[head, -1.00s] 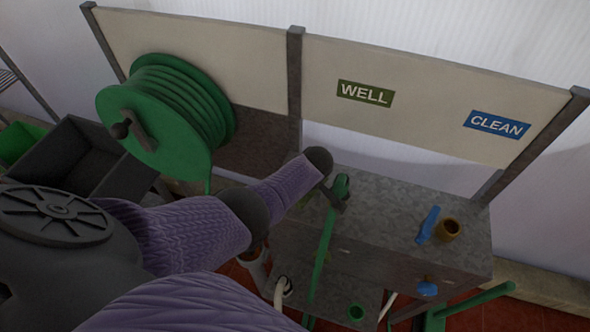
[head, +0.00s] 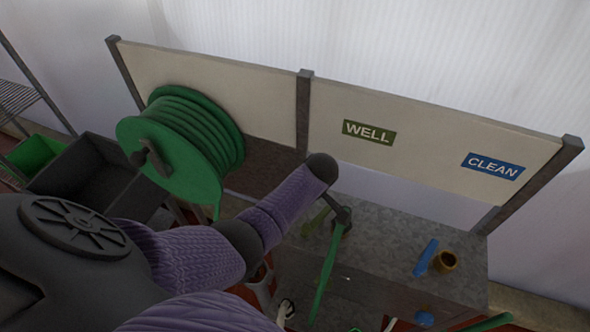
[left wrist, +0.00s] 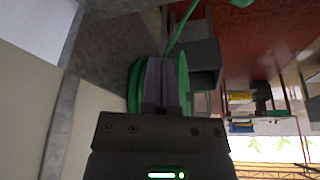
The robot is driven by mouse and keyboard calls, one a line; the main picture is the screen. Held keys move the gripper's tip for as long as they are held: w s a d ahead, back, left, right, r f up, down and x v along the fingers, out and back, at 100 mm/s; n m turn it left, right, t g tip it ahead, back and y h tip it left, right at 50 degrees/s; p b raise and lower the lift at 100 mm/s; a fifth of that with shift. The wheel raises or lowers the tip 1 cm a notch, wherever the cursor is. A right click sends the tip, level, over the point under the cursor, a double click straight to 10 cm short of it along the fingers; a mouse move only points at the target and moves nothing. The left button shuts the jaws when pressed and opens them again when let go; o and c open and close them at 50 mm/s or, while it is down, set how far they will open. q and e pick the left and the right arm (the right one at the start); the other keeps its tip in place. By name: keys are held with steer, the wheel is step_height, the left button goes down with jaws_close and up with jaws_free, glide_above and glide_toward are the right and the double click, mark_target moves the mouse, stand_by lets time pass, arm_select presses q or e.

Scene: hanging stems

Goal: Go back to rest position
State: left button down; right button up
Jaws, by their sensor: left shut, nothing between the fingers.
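My left gripper (left wrist: 161,85) shows in the left wrist view with its two fingers together and nothing between them. Behind the fingers is the green hose reel (left wrist: 135,88), apart from them as far as I can tell. In the head view my purple left arm (head: 190,262) is bent and crosses in front of the metal bench; its fingers cannot be made out there. My right gripper is in no view.
The metal bench (head: 390,240) carries a blue lever (head: 426,257) and a brass fitting (head: 446,261) under the WELL (head: 368,132) and CLEAN (head: 493,166) signs. A dark crate (head: 80,172) and a green bin (head: 35,153) stand at the left, near a wire shelf (head: 15,98).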

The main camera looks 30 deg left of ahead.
arm_select(q)
steer(key=shift+s+d+r, duration=0.1)
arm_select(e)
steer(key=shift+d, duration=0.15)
arm_select(q)
steer(key=s+d+f+m+h+b, duration=0.1)
steer(key=s+f+m+b, duration=0.5)
steer(key=f, duration=0.7)
steer(key=s+d+f+m+h+b, duration=0.1)
steer(key=s+d+f+m+b, duration=0.15)
steer(key=s+f+b, duration=0.85)
steer(key=s+d+f+m+h+b, duration=0.1)
steer(key=s+f+m+b, duration=0.4)
steer(key=s+f+m, duration=0.5)
steer(key=s+d+f, duration=0.1)
steer(key=s+f, duration=0.7)
steer(key=f, duration=0.1)
steer(key=shift+s+h, duration=0.25)
steer(key=shift+h, duration=0.05)
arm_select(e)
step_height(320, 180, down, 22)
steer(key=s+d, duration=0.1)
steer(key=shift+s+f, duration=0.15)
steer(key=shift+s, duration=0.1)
